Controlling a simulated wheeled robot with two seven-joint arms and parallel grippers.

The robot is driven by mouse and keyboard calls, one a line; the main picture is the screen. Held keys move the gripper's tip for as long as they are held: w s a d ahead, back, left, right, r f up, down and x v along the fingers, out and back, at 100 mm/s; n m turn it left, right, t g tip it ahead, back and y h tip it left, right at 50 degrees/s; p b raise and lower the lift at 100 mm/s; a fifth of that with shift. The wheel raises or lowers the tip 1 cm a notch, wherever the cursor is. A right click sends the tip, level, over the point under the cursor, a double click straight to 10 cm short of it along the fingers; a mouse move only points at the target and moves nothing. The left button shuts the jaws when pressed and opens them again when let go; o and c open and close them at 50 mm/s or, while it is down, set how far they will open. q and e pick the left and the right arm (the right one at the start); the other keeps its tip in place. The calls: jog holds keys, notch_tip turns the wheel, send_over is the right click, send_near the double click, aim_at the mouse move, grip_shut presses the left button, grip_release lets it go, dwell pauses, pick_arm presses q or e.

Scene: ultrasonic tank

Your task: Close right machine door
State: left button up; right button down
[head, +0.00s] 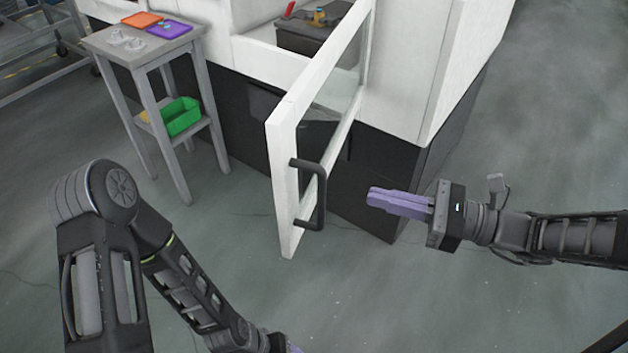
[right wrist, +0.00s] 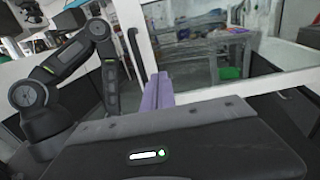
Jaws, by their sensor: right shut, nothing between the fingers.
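The right machine door (head: 283,165) is a white-framed glass door. It stands swung open, sticking out from the white and black machine (head: 470,60) toward me. A black bar handle (head: 321,197) is on its free edge. My right gripper (head: 372,197), with purple fingers, is shut and empty, to the right of the door and handle, apart from them. In the right wrist view its purple fingers (right wrist: 157,92) point toward the door's glass and white frame (right wrist: 205,75). My left arm is at the lower left; only a purple bit of its gripper shows at the bottom edge.
A grey side table (head: 95,42) at upper left holds an orange tray (head: 142,20) and a purple tray (head: 169,29). A green bin (head: 182,117) sits on its lower shelf. Through the doorway a dark block with small tools shows. The floor around the door is clear.

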jog(key=x, duration=1.2)
jog(key=shift+w+a, duration=0.15)
jog(key=shift+a, duration=0.05)
jog(key=shift+a, duration=0.1)
